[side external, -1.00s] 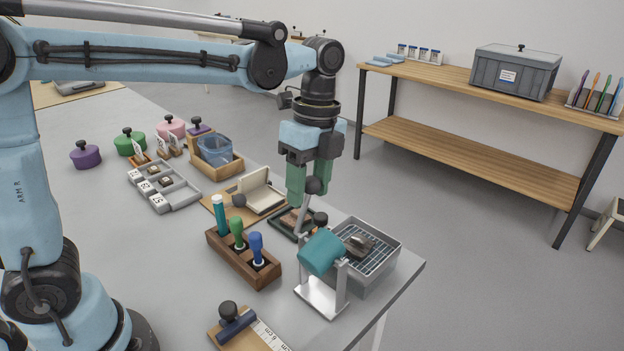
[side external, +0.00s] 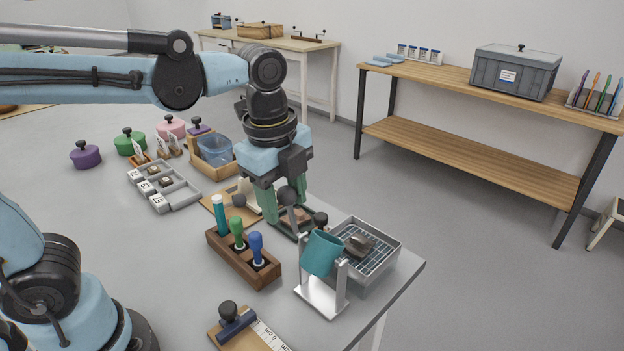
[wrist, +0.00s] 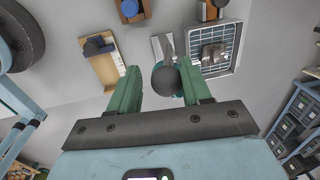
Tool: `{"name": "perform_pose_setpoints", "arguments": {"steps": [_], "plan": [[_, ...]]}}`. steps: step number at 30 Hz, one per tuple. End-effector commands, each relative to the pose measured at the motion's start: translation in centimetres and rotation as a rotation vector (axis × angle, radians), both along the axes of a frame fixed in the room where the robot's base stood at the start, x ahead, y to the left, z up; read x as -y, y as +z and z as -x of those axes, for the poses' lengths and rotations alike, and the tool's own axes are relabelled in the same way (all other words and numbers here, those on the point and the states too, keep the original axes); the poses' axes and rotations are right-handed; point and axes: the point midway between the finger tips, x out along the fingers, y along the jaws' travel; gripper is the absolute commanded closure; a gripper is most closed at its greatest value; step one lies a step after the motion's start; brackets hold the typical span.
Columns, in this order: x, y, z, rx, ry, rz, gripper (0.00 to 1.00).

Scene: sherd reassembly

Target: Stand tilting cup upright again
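The teal cup (side external: 321,254) hangs in a silver metal stand (side external: 322,298) near the table's front right corner. It leans, its exact angle unclear. A rod with a dark grey ball knob (side external: 288,195) rises from beside the cup. In the wrist view the knob (wrist: 165,80) is close to the right finger, with a gap to the left finger; contact is unclear. The cup (wrist: 179,88) is mostly hidden behind the knob and finger there.
A grey basin with a rack (side external: 375,278) stands right behind the stand. A wooden block (side external: 235,262) with several coloured-handled tools is to its left. A stamp-like roller (side external: 235,322) and ruler lie in front.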

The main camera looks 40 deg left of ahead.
Motion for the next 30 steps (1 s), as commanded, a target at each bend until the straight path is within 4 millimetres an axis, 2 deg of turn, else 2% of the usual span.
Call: {"name": "perform_pose_setpoints", "arguments": {"steps": [30], "plan": [[0.0,-3.0,4.6,0.246,-0.001,0.0,0.52]]}}
